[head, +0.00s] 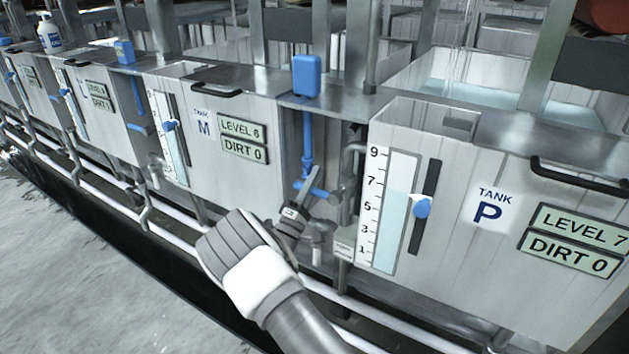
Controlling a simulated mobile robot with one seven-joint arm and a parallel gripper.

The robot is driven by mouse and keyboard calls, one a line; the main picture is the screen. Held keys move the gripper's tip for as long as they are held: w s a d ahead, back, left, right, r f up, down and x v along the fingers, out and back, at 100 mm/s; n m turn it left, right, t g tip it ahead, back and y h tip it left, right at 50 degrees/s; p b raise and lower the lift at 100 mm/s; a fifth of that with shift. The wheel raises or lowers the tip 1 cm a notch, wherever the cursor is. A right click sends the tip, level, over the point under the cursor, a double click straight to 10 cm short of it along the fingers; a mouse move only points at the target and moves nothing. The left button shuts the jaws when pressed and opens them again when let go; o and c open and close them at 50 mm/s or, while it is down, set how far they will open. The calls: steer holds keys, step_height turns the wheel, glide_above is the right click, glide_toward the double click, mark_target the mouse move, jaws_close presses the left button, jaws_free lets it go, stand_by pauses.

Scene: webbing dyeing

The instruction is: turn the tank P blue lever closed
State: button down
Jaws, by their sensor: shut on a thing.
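Tank P (480,250) is the pale panelled tank at the right, with a level gauge reading up to 9 and signs LEVEL 7 and DIRT 0. A blue lever (325,194) sits low in the recess just left of tank P, beside a grey pipe. It lies roughly crosswise, below a blue upright rod (307,130). My gripper (310,184) reaches into the recess from below and is shut on the blue lever. The fingers cover part of the lever, so its pivot and exact angle are hard to see.
A blue slider knob (423,207) is on tank P's front. A blue box (306,76) tops the recess. Tank M (240,165) stands left of it. White pipes (390,333) run along the tanks' base. Open floor (70,260) lies at the lower left.

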steer(key=shift+r, duration=0.1)
steer(key=c, duration=0.7)
jaws_free()
steer(key=p+v, duration=0.2)
steer(key=v, duration=1.5)
steer(key=shift+s+a+p, duration=0.1)
steer(key=shift+s+p, duration=0.1)
steer(key=shift+p, duration=0.15)
